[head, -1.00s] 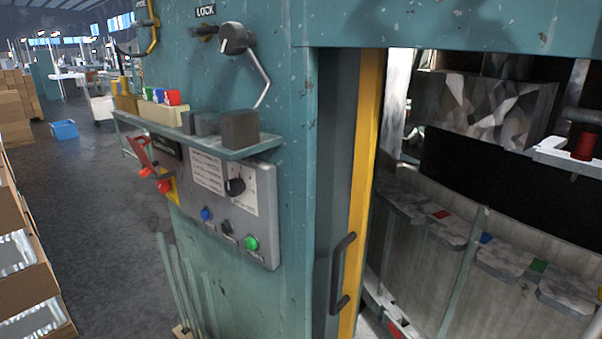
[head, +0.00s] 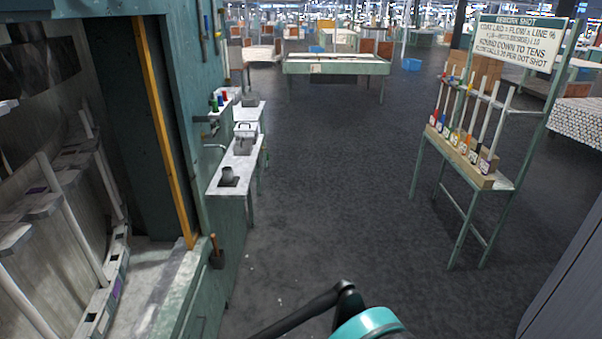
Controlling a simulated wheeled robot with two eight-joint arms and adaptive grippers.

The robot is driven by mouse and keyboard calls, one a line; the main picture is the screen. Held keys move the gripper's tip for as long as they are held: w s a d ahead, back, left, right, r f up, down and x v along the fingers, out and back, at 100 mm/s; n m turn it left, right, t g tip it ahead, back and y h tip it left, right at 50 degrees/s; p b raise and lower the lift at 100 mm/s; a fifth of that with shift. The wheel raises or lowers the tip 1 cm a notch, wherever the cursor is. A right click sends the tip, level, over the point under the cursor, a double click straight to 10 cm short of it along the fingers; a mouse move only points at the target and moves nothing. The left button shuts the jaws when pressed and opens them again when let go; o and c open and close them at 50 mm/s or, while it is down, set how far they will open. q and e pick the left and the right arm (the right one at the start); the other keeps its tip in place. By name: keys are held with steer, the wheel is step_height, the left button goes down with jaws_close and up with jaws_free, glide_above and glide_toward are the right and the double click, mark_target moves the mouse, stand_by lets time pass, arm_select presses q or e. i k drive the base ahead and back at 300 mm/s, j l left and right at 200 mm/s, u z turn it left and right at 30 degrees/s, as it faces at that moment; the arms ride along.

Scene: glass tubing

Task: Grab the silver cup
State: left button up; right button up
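A small grey, metallic-looking cup (head: 228,174) stands on a dark square base near the front end of a narrow white bench (head: 238,160), left of centre in the head view. It may be the silver cup; at this size I cannot be sure. Another grey vessel with a handle or frame over it (head: 243,143) stands farther back on the same bench. Neither gripper shows. Only a black and teal part of my own body shows at the bottom edge, well short of the bench.
A teal machine with a yellow-edged opening (head: 165,130) fills the left. A rack of several rods and coloured bottles under a sign (head: 515,45) stands at right. A long table (head: 336,66) is at the back. The dark floor (head: 330,190) between is clear.

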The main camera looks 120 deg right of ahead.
mark_target(228, 176)
steer(key=z, duration=3.35)
steer(key=i+u, duration=0.1)
steer(key=u, duration=0.35)
steer(key=i+l+u, duration=0.1)
steer(key=u, duration=0.3)
steer(key=i+l+u, duration=0.4)
steer(key=l, duration=0.3)
steer(key=i+l+u, duration=0.2)
steer(key=l, duration=0.15)
steer(key=i+l+u, duration=0.2)
steer(key=l, duration=0.2)
steer(key=i+l, duration=0.1)
steer(key=l, duration=0.35)
steer(key=i+l, duration=0.15)
steer(key=l, duration=0.25)
steer(key=i+l+u, duration=0.1)
steer(key=l, duration=0.3)
steer(key=i+l, duration=0.1)
steer(key=l, duration=0.35)
steer(key=i+l, duration=0.15)
steer(key=l, duration=0.3)
steer(key=i+l, duration=0.1)
steer(key=l, duration=0.3)
steer(key=i+l+u, duration=0.1)
steer(key=l, duration=0.35)
